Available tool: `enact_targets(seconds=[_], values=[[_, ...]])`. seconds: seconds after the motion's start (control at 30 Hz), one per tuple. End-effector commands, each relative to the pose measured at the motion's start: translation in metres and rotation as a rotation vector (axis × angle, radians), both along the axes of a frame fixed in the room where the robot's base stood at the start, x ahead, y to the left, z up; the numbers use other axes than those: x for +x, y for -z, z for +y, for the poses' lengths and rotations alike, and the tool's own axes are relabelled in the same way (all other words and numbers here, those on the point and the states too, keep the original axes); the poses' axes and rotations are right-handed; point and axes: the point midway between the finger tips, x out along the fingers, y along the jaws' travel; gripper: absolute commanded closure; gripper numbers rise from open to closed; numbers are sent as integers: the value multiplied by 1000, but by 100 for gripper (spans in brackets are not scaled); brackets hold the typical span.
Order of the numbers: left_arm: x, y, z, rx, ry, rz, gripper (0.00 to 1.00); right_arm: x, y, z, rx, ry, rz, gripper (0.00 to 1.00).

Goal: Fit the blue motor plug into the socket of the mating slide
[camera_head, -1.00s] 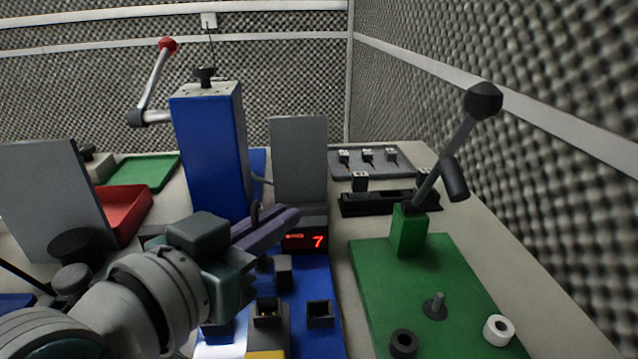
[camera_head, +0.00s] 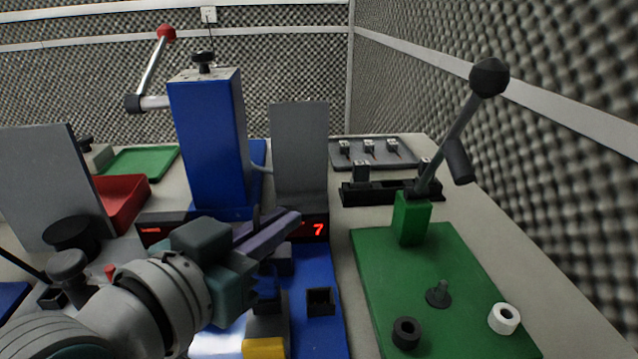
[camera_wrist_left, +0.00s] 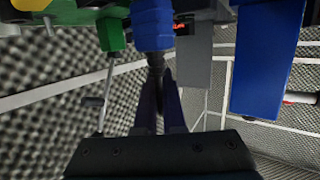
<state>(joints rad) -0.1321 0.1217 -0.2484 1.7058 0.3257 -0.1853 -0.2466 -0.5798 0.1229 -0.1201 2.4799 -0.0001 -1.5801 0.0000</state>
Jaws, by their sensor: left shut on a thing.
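My left gripper (camera_head: 270,235) comes in from the left with its purple fingers shut on the blue motor plug. The plug (camera_head: 268,286) shows as a dark blue piece below the fingers. In the left wrist view the blue plug (camera_wrist_left: 152,26) is a ridged block beyond the fingertips. The mating slide (camera_head: 264,328) is a grey block with a yellow front part, on the blue base. The plug is over the slide's socket end and hides the socket opening. I cannot tell whether it is seated. My right gripper is not in view.
A small black open socket (camera_head: 320,301) stands right of the slide. A tall blue column (camera_head: 208,140) with a red-knobbed lever and a grey panel (camera_head: 300,150) stand behind. A green base (camera_head: 430,270) with a lever is at right. A display (camera_head: 315,229) shows 7.

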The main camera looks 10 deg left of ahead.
Motion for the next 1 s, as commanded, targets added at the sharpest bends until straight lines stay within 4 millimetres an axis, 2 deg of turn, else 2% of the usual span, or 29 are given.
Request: enact_targets(seconds=[0.03,0.33,0.67,0.77,1.0], values=[[0,0,0,-1,0,-2,91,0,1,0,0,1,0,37],[0,-1,0,-1,0,-2,58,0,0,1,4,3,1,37],[-5,-2,2,0,0,-1,58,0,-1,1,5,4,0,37],[-18,-4,5,1,0,0,58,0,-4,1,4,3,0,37],[-62,-13,19,1,0,2,58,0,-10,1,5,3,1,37]])
